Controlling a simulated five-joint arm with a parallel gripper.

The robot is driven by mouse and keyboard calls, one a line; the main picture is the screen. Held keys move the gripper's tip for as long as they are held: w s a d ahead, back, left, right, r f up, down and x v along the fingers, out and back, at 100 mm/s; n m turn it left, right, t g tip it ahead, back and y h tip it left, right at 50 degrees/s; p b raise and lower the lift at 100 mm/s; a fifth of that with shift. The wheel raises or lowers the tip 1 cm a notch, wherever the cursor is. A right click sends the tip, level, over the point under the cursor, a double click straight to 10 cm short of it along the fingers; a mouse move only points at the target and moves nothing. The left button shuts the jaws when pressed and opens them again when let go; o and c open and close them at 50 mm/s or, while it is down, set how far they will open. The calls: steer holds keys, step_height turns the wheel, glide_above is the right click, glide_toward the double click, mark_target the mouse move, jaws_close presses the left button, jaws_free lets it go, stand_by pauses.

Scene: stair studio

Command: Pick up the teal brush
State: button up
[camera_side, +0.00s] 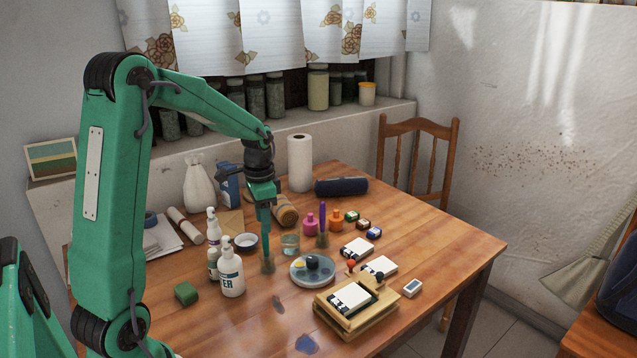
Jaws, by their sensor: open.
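The teal brush (267,249) stands upright on the wooden table, with a brownish lower part that may be its bristles or a small holder. My gripper (264,228) points straight down directly above it and is open. Its fingers overlap the brush's upper part in this view, so the top of the brush is partly hidden. I cannot tell whether the fingers touch it or are around it. A similar purple brush (322,219) stands upright to the right.
White bottles (231,274) stand close at the left of the brush. A glass (290,244) and a round palette dish (300,276) are close at the right. A wooden block with a white pad (352,297) lies in front. The table's front left is mostly clear.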

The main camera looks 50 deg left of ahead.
mark_target(266, 255)
steer(key=shift+f, duration=3.55)
jaws_close()
